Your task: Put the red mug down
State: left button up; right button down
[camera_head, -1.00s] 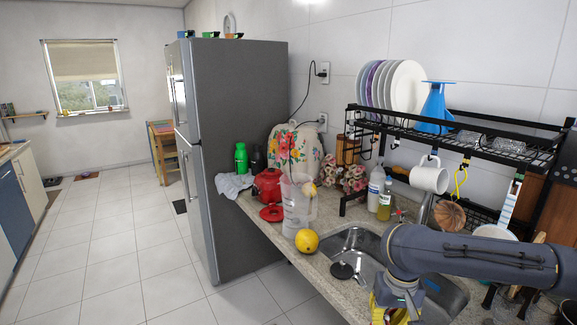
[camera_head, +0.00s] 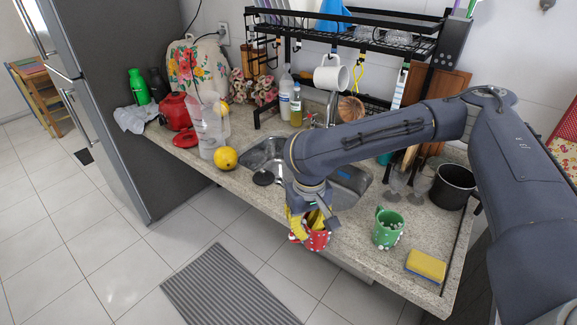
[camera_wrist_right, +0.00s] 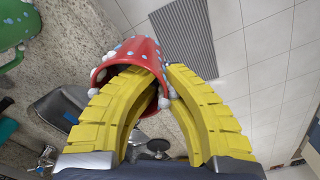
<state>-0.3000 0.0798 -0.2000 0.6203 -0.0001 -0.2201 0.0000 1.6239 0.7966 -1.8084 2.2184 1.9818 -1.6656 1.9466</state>
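My right gripper (camera_head: 312,222) is shut on the red mug (camera_head: 318,240), which has pale dots. In the right wrist view the yellow fingers (camera_wrist_right: 160,76) meet at the rim of the red mug (camera_wrist_right: 140,50), one reaching inside the mouth and the other outside, pinching its wall. In the head view the mug is at the front edge of the counter (camera_head: 350,257), in front of the sink (camera_head: 262,158) and left of the green mug. Its height above the counter is hard to tell. My left gripper is not in view.
A green mug (camera_head: 387,228) and a yellow-blue sponge (camera_head: 427,265) stand to the right. Stemmed glasses (camera_head: 417,184) and a black pot (camera_head: 453,186) are behind. The black rack (camera_head: 400,45) holds a hanging white mug (camera_head: 331,75). Some counter between red and green mugs is clear.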

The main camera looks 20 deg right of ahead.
jog(key=w+r+m, duration=0.3)
jog(key=w+r, duration=0.5)
jog(key=r, duration=0.4)
jog(key=w+d+f+n, duration=0.5)
jog(key=w+d+f, duration=0.1)
jog(key=d, duration=0.4)
jog(key=w+d+f+n, duration=0.5)
jog(key=w+d, duration=0.2)
jog(key=d, duration=0.4)
notch_tip(320, 180, down, 20)
jog(key=shift+f, duration=0.1)
jog(key=c, duration=1.6)
grip_release()
jog(key=shift+d, duration=0.1)
notch_tip(320, 180, up, 12)
jog(key=shift+s, duration=0.1)
